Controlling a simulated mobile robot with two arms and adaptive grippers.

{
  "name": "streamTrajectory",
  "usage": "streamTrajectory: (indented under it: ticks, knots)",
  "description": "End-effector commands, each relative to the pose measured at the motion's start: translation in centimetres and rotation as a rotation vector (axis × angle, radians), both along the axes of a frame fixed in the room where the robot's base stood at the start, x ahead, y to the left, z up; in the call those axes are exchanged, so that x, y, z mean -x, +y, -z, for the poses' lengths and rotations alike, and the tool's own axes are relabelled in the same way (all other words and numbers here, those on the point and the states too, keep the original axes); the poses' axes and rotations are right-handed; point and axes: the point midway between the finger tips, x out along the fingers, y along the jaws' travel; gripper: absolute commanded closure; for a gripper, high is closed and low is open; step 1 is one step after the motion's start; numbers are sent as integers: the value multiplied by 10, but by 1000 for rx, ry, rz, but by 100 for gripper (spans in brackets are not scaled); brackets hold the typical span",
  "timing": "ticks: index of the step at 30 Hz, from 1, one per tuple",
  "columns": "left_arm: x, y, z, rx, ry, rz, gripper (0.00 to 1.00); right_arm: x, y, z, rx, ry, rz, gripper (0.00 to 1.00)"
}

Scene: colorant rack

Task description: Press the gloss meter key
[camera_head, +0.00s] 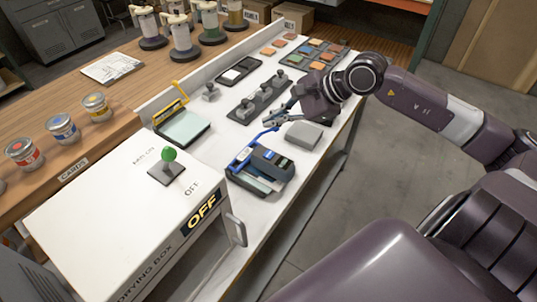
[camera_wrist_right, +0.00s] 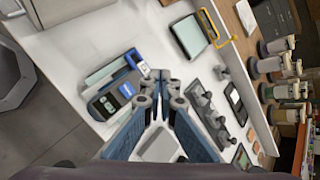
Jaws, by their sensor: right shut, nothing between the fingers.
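My right gripper (camera_head: 268,120) is above the bench, just behind the device in the head view. In the right wrist view its blue-padded fingers (camera_wrist_right: 163,80) come together at the tips with nothing between them. The tips look close to the device's blue end; I cannot tell whether they touch. My left gripper is not in view.
A pale grey block (camera_head: 304,135) lies beside the device, under my right gripper. The white drying box (camera_head: 120,215) with a green knob (camera_head: 168,154) stands at the front left.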

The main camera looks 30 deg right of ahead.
Motion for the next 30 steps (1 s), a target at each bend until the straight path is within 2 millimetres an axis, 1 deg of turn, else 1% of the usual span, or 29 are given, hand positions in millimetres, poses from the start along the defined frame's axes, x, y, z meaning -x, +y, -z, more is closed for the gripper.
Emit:
streamTrajectory:
  ticks: [2, 5, 11, 17, 23, 25, 30]
  knots:
    - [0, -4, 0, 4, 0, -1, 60, 0, 0, 0, -1, 0, -1, 100]
    - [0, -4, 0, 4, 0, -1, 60, 0, 1, 1, -1, 1, -1, 100]
    - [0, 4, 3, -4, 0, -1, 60, 0, 1, 11, -1, 1, 0, 100]
    - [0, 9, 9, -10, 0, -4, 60, 1, 1, 33, -3, 2, -1, 100]
    - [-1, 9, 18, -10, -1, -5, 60, 1, 2, 64, -3, 3, 0, 100]
    - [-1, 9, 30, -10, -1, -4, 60, 0, 1, 76, -1, 1, -1, 100]
    - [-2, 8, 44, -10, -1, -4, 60, 0, 1, 88, 0, -1, -1, 100]
